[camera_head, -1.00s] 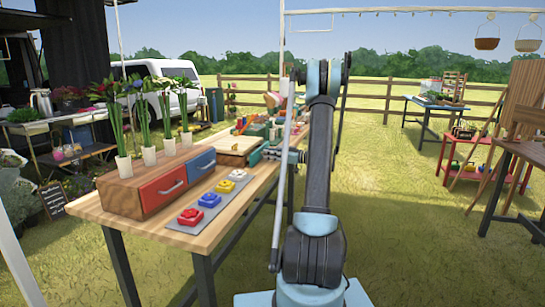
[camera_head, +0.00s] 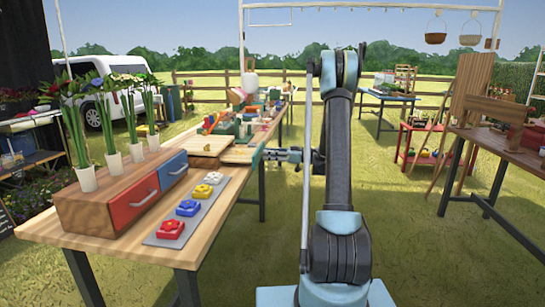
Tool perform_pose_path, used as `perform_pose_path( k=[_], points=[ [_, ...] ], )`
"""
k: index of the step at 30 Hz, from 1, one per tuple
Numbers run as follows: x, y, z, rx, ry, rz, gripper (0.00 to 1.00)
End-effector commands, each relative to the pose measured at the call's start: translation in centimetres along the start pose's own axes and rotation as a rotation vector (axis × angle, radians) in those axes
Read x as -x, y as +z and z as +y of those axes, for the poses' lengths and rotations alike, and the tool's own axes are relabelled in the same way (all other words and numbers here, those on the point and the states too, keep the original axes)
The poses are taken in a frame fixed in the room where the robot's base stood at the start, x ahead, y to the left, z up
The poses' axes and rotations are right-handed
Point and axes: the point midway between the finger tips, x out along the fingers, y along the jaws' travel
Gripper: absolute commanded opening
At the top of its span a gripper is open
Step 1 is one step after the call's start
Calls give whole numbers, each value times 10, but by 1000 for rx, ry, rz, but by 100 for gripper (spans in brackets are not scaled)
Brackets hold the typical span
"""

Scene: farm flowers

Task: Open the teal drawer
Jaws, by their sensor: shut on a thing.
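The teal drawer (camera_head: 257,160) stands pulled out to the right of its low light-wood box (camera_head: 203,143) on the long table. Its teal front faces right, and its pale wooden inside shows between front and box. My gripper (camera_head: 269,155) is at the outer side of the teal front, shut on the drawer's handle. The handle itself is hidden by the fingers.
A wooden chest with a red drawer (camera_head: 133,201) and a blue drawer (camera_head: 173,170) stands nearer on the table (camera_head: 225,193), with vases of flowers on top. A grey strip with coloured buttons (camera_head: 169,228) lies beside it. Grass right of the table is open.

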Motion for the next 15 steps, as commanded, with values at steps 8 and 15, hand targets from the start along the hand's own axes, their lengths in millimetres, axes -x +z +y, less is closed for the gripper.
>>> perform_pose_path(
  k=[8,15],
  points=[
    [-1,-1,1,0,2,2,0],
    [-3,-1,1,0,0,2,40]
  ],
)
